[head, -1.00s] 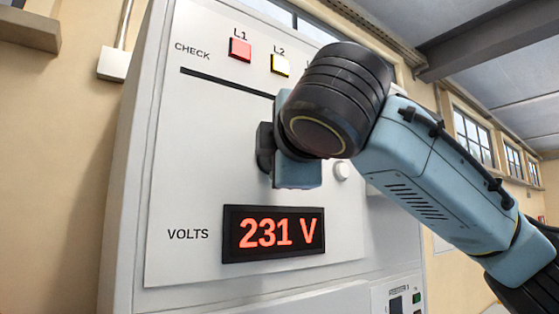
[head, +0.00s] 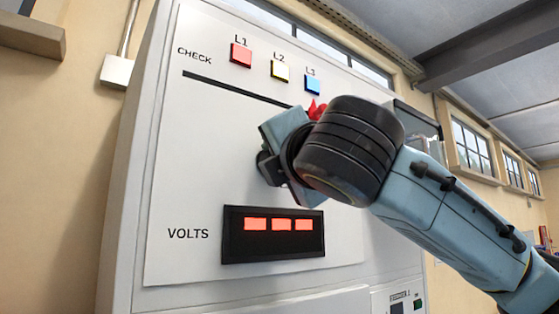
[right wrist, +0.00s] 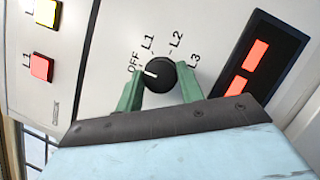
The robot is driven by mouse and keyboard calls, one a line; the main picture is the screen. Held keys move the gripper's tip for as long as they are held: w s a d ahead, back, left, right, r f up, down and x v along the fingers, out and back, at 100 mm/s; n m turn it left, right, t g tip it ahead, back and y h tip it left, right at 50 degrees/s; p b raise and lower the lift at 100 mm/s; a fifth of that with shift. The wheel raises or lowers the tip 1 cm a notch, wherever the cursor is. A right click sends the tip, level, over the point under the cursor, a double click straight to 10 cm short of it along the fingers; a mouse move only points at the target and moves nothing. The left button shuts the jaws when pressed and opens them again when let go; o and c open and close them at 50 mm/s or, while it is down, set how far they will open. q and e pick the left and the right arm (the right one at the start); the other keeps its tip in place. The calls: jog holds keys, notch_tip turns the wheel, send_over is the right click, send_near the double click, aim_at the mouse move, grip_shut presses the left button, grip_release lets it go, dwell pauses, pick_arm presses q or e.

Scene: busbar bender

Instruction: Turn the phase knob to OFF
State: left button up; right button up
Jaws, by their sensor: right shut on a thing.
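The black phase knob (right wrist: 171,75) is on the white panel in the right wrist view, ringed by the labels OFF, L1, L2 and L3. Its white pointer mark faces left, towards the OFF label (right wrist: 133,62). My right gripper (right wrist: 160,88) has its green fingers on either side of the knob and is shut on it. In the head view the right gripper (head: 276,165) is tilted against the panel, and my wrist hides the knob. The volts display (head: 272,233) shows three red bars and no number. My left gripper is not in view.
Above are the red L1 (head: 241,55), yellow L2 (head: 280,70) and blue L3 (head: 313,85) check buttons, with a dark slot line below them. A small red part (head: 316,109) shows just above my wrist. The panel left of the gripper is clear.

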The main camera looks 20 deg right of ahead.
dwell(0.4)
jog(key=o, duration=1)
